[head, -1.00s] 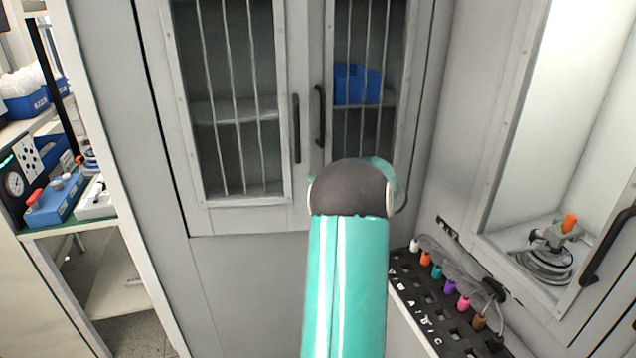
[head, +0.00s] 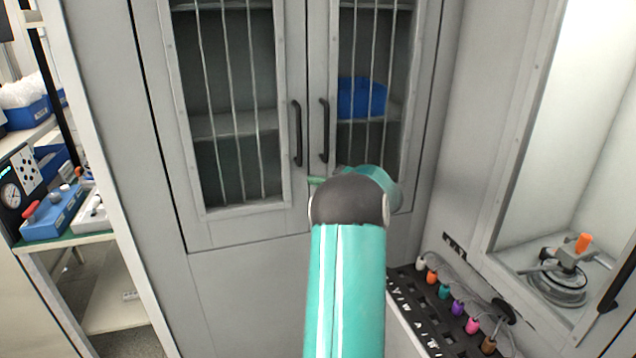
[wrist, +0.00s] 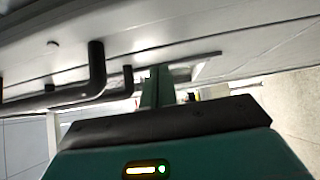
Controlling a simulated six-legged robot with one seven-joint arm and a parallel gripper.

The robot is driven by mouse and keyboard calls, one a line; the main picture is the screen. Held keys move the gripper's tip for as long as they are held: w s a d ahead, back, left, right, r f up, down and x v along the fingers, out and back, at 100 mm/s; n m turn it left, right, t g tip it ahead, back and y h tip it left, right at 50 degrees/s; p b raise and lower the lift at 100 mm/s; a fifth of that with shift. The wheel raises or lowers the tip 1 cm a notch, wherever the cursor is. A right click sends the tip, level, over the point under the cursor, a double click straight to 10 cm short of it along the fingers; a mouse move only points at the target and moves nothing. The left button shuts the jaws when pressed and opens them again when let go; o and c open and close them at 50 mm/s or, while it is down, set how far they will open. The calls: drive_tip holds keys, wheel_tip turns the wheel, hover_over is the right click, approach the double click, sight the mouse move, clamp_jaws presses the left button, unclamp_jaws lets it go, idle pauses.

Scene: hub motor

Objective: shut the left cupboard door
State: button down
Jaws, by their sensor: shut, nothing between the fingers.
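The left cupboard door (head: 205,228) is grey with a barred window and a black upright handle (head: 297,133). It looks flush or nearly flush with the right door beside it; a small gap is hard to judge. My gripper (head: 317,181) is shut and empty. Its green fingertips show just below the handles, near the seam between the doors; my arm hides the rest. In the wrist view the shut green fingers (wrist: 157,88) point at the grey door face, with a black handle (wrist: 97,70) to their left. I cannot tell whether they touch the door.
The right door has its own black handle (head: 324,130) and a blue bin (head: 362,98) behind its bars. A black rack with coloured plugs (head: 444,292) is at lower right, beside a lit cabinet (head: 580,130). A shelf unit (head: 75,240) stands at left.

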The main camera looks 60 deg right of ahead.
drive_tip(key=shift+d+f, duration=0.1)
drive_tip(key=shift+s, duration=0.1)
drive_tip(key=s+d, duration=0.1)
drive_tip(key=s, duration=1.2)
drive_tip(key=shift+s+d, duration=0.3)
